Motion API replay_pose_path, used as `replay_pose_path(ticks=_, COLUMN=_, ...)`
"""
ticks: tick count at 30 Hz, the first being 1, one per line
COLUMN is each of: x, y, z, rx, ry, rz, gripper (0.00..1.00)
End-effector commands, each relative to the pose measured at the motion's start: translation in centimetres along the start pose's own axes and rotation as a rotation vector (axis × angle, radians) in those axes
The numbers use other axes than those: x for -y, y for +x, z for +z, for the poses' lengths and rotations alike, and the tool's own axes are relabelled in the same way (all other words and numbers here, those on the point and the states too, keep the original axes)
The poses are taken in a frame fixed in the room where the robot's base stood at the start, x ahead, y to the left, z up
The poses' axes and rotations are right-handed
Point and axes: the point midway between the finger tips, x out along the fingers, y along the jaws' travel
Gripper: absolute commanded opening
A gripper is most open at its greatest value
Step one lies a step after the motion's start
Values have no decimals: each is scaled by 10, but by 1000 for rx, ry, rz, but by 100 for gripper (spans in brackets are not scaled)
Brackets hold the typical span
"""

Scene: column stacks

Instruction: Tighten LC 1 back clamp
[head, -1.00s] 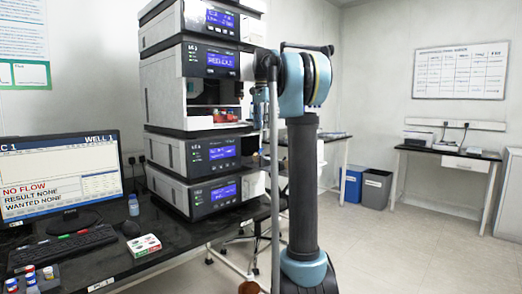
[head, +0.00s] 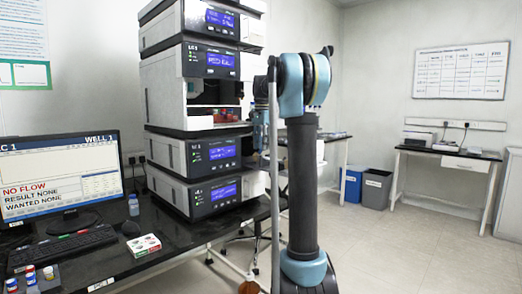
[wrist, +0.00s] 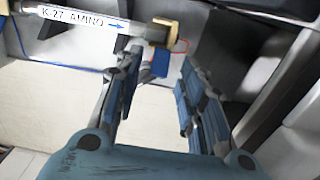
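The LC 1 stack (head: 165,90) of instrument modules stands on the bench in the head view. In the wrist view a white column (wrist: 75,18), marked "K-27 AMINO" with a blue arrow, ends in a brass-coloured fitting (wrist: 165,33). A small blue piece (wrist: 160,62) shows just below that fitting; I cannot tell whether it is the back clamp. My gripper (wrist: 163,66) is open, its fingers apart and empty, with their tips below and near the fitting.
The monitor (head: 60,180) reads LC 1, WELL 1, NO FLOW. Grey module walls (wrist: 275,75) stand close to the right of my fingers. A thin red line (wrist: 183,47) loops beside the fitting. Open floor (head: 410,250) lies right of my arm.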

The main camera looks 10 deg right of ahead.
Motion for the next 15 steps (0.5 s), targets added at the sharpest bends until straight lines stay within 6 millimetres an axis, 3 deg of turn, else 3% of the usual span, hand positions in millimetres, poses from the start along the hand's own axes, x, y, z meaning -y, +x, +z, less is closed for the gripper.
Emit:
replay_pose_path(ticks=6, x=0, y=15, z=0, rx=0, ry=0, rz=0, gripper=37)
replay_pose_path(ticks=15, x=0, y=16, z=0, rx=0, ry=0, rz=0, gripper=37)
